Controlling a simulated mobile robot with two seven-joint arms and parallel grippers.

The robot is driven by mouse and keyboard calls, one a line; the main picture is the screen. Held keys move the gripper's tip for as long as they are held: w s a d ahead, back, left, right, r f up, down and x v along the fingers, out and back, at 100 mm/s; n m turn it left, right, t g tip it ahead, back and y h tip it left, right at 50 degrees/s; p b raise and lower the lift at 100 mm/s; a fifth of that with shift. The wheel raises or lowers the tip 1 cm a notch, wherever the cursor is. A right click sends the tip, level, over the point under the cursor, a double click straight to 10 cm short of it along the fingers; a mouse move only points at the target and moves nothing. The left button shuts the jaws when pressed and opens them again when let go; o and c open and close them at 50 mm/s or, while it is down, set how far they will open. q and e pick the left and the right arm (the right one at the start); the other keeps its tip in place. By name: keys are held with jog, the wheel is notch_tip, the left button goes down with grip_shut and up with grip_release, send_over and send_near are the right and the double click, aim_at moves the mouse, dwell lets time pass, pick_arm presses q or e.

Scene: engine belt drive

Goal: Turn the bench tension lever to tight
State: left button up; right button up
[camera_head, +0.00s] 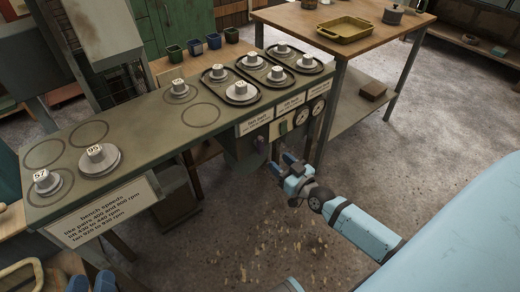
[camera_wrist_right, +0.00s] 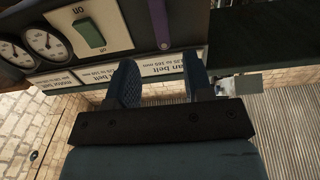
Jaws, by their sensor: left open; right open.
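The bench (camera_head: 130,125) has a control panel on its right-hand front side. In the right wrist view, where the panel's lettering is upside down, a purple bar (camera_wrist_right: 159,20) that looks like the tension lever runs from the top edge to a rounded end near the label strip. My right gripper (camera_head: 280,166) is open beside the panel; in its wrist view its fingers (camera_wrist_right: 162,82) are apart and empty, in line with the bar's end but not around it. In the head view I cannot make out the lever clearly. My left gripper (camera_head: 90,284) is open at the bottom left, partly cut off.
A green on/off switch (camera_wrist_right: 89,32) and gauges (camera_wrist_right: 45,41) sit beside the bar. Pulleys (camera_head: 242,89) stand on the bench top, several in dark trays. A wooden table (camera_head: 300,22) with a yellow tray (camera_head: 344,30) is behind. The floor right of the bench is open.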

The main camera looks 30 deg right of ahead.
aim_at(262, 147)
jog(key=w, duration=0.3)
jog(key=w+b, duration=0.1)
jog(key=w, duration=0.2)
jog(key=w+b, duration=0.1)
jog(key=w, duration=0.2)
jog(key=shift+w+a, duration=0.1)
jog(key=shift+a, duration=0.3)
pick_arm(q)
jog(key=shift+t+h, duration=0.8)
jog(key=shift+t, duration=0.1)
jog(key=r, duration=0.2)
jog(key=d+r, duration=0.1)
jog(key=r, duration=0.1)
jog(key=shift+s+d, duration=0.15)
jog(key=shift+s, duration=0.05)
pick_arm(e)
jog(key=shift+w, duration=0.3)
jog(key=shift+c, duration=0.2)
grip_shut()
